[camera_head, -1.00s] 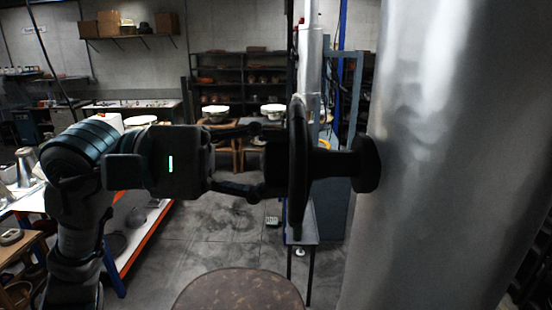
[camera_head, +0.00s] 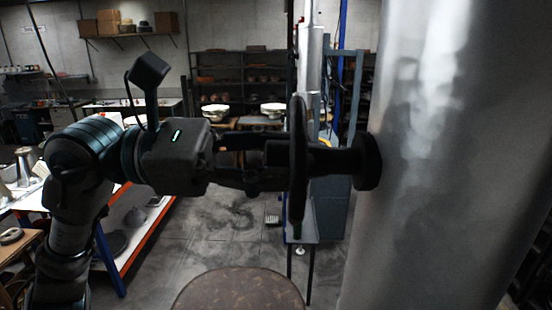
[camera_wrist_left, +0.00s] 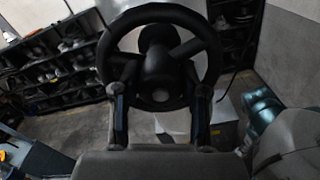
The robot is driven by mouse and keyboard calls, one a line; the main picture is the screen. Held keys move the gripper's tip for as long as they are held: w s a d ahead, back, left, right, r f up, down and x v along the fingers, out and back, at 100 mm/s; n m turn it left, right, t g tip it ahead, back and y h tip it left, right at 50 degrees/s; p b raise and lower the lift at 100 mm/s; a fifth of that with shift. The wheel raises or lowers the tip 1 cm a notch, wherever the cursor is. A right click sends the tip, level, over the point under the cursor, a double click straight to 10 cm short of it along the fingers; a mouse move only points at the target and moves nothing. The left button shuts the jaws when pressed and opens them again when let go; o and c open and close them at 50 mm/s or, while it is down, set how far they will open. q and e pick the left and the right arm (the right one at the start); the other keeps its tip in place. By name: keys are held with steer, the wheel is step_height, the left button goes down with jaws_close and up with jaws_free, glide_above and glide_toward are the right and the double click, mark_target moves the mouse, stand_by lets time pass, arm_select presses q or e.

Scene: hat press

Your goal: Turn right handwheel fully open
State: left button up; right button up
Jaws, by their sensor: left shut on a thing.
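The black handwheel (camera_head: 298,160) is seen nearly edge-on in the head view. Its hub and shaft join the large metal cylinder (camera_head: 440,150) on the right. In the left wrist view the handwheel (camera_wrist_left: 160,15) faces me, with spokes and a central hub. My left gripper (camera_head: 268,165) comes in from the left and meets the wheel's near face. In the left wrist view my left gripper (camera_wrist_left: 160,110) has one finger on each side below the hub, shut on the wheel; the exact contact is dark. My right gripper is not in view.
A round brown surface (camera_head: 240,290) stands below the wheel. A blue-grey frame (camera_head: 330,190) is behind it. A table with an orange edge (camera_head: 145,240) is at the left, and shelves (camera_head: 240,80) line the back. Open floor lies between.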

arm_select(q)
steer(key=n, duration=0.3)
steer(key=shift+w+d+f+n, duration=0.1)
steer(key=shift+f+n, duration=0.2)
steer(key=shift+f, duration=0.05)
steer(key=n, duration=0.3)
steer(key=shift+n+b, duration=0.3)
steer(key=shift+b, duration=0.05)
steer(key=n, duration=0.4)
steer(key=shift+r, duration=0.1)
steer(key=n+b, duration=0.1)
steer(key=n, duration=0.3)
steer(key=shift+n+b, duration=0.4)
steer(key=shift+n, duration=5.2)
steer(key=shift+f+n, duration=0.2)
steer(key=shift+n, duration=1.5)
